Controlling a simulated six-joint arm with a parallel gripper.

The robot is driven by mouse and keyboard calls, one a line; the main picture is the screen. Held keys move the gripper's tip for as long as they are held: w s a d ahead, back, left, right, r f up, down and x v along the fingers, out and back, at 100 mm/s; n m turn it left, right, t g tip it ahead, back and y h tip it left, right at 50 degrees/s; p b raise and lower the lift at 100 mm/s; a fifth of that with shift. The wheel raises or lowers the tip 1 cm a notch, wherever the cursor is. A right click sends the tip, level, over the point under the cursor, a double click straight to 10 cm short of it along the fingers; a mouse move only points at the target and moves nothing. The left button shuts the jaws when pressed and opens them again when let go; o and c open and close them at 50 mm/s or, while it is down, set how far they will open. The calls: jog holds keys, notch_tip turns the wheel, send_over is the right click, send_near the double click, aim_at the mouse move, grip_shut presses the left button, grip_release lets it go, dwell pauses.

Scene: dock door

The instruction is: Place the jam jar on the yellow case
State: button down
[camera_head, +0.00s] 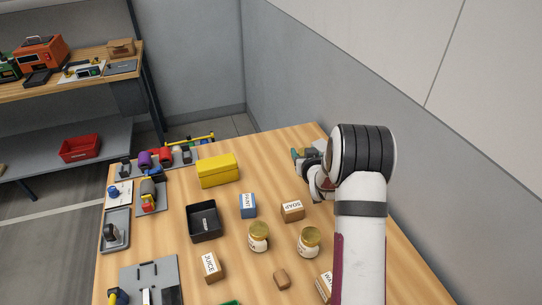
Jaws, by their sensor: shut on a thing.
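The yellow case (218,170) lies closed on the wooden table, left of my arm, with a bare flat lid. Two pale jars with gold lids stand upright nearer the camera: the left jar (259,238) and the right jar (309,242). Their labels are too small to read, so I cannot tell which jar is jam. My gripper (304,164) is at the table's far right, right of the case and apart from it, largely hidden by my own arm. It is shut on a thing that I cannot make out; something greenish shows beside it.
A black open tray (204,222), a blue box (248,206), a soap box (292,211) and a juice box (211,267) stand between the case and the near table. Several tools and bottles line the left edge. A grey wall (400,150) rises on the right.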

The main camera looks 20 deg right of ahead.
jog(key=w+a+r+n+y, duration=0.3)
jog(key=w+a+r+y, duration=0.15)
jog(key=a, duration=0.25)
jog(key=w+a+r+n+y, duration=0.3)
jog(key=w+a+r, duration=0.15)
jog(key=a, duration=0.35)
jog(key=w+a+f, duration=0.2)
jog(key=a, duration=0.1)
jog(key=w+a+f, duration=0.2)
jog(key=a, duration=0.2)
jog(key=w+a+f, duration=0.2)
jog(key=a, duration=0.1)
jog(key=shift+w+a+f, duration=0.15)
jog(key=shift+a+f, duration=0.1)
jog(key=f, duration=0.4)
jog(key=shift+w+a+f, duration=0.1)
jog(key=shift+a+f, duration=0.05)
jog(key=shift+a, duration=0.05)
jog(key=shift+f, duration=0.1)
jog(key=shift+c, duration=0.6)
grip_release()
